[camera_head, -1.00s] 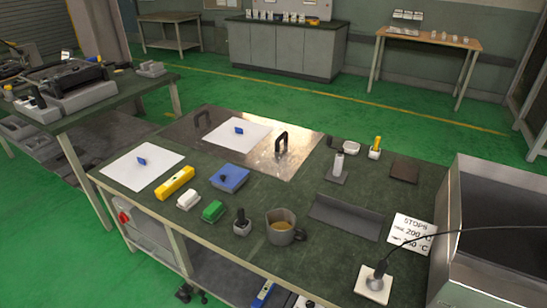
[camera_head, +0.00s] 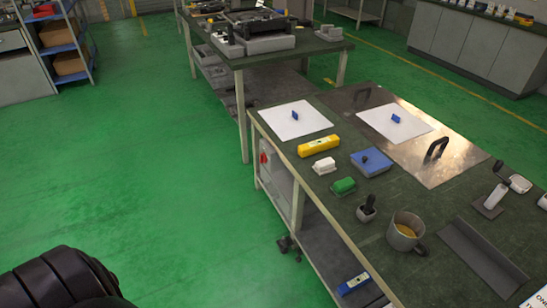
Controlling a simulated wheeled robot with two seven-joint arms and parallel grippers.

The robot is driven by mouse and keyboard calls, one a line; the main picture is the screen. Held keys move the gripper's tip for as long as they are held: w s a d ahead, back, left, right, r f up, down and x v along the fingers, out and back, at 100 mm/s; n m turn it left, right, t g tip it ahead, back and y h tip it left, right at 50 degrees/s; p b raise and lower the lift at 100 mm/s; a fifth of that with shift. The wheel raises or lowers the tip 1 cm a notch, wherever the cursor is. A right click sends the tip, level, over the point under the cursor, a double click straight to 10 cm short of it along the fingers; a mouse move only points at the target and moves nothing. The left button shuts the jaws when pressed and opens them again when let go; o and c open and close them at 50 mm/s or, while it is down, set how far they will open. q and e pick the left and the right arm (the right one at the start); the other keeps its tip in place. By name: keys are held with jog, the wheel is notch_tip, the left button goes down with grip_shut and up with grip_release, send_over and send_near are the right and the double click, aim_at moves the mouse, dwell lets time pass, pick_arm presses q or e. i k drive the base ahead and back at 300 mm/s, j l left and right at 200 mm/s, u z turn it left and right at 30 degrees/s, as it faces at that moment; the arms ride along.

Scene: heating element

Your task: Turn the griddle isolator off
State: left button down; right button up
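A small red switch (camera_head: 263,157), which looks like the isolator, sits on a grey box (camera_head: 276,177) under the left end of the green-topped workbench (camera_head: 329,203). It is too small to tell which way its handle is turned. The shiny metal griddle plate (camera_head: 455,163) lies on the bench top, with a black handle (camera_head: 437,149) on it. A dark ribbed part at the bottom left looks like mine. No gripper fingers show, and nothing touches the switch.
Open green floor (camera_head: 150,180) lies left of the bench. A second table (camera_head: 270,65) with machinery stands behind it. A yellow level (camera_head: 319,146), a blue box (camera_head: 371,162) and a mug (camera_head: 405,231) are on the bench. A blue-shelved rack (camera_head: 62,50) stands far left.

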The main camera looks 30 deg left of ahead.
aim_at(262, 158)
jog(key=i+j+z, duration=0.1)
jog(key=j, duration=0.35)
jog(key=i+j, duration=0.15)
jog(key=j, duration=0.3)
jog(key=i+j+z, duration=0.15)
jog(key=j, duration=0.3)
jog(key=k, duration=0.05)
